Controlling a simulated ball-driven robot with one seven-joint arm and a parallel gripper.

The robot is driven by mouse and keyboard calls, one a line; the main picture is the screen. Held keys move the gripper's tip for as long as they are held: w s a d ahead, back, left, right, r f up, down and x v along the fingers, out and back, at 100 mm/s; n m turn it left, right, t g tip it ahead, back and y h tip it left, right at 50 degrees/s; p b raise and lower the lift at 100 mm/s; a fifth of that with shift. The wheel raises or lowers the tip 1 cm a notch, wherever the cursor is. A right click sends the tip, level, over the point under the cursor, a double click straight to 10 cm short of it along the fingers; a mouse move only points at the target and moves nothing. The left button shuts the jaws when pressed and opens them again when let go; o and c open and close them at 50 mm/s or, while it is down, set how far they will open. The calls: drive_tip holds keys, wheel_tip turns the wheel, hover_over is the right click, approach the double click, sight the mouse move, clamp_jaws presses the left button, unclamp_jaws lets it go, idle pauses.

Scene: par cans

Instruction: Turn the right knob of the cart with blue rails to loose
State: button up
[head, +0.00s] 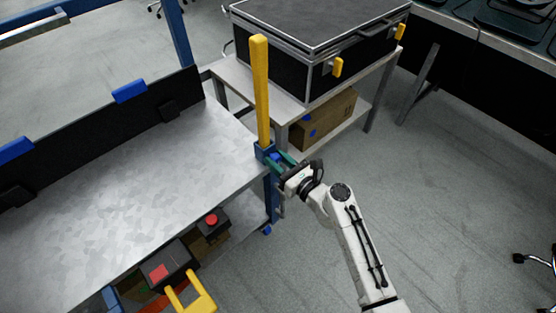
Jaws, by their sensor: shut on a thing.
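The cart with blue rails has a grey metal top (130,195), seen at left in the head view. A yellow upright bar (261,90) rises from a blue bracket (264,151) at its right corner. My gripper (278,160) comes from the lower right and reaches this corner, just right of the bracket. Its teal fingers are shut on a small blue part there, which I take to be the right knob. The fingers hide most of the knob, and its turn angle cannot be told.
A grey table (230,75) carrying a black case (315,50) with yellow latches stands close behind the corner, a cardboard box (325,120) on its lower shelf. A red-button box (212,222) and a yellow handle (195,300) are at the cart's front.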

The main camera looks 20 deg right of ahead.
drive_tip(key=shift+c, duration=0.7)
